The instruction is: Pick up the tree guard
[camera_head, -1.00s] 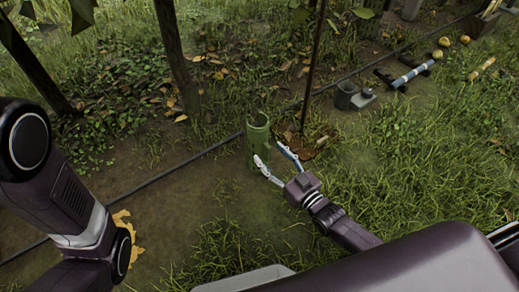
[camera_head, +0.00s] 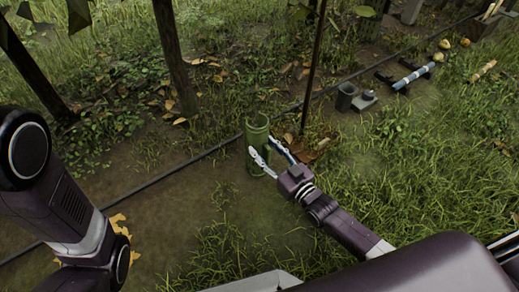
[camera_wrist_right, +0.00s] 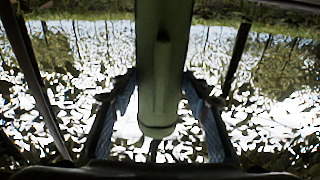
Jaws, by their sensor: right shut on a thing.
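The tree guard (camera_head: 257,128) is a green tube, open at the top, standing upright on bare soil in the middle of the head view. My right gripper (camera_head: 262,146) has one finger on each side of its lower half and is shut on it. In the right wrist view the tube (camera_wrist_right: 160,70) runs down between the two fingers of the right gripper (camera_wrist_right: 159,92). My left arm enters at the left of the head view, but its gripper is out of the picture.
A thin stake (camera_head: 314,65) rises just right of the guard, and a thick post (camera_head: 175,60) stands behind left. A dark hose (camera_head: 170,172) runs behind the guard. Grass fills the right side.

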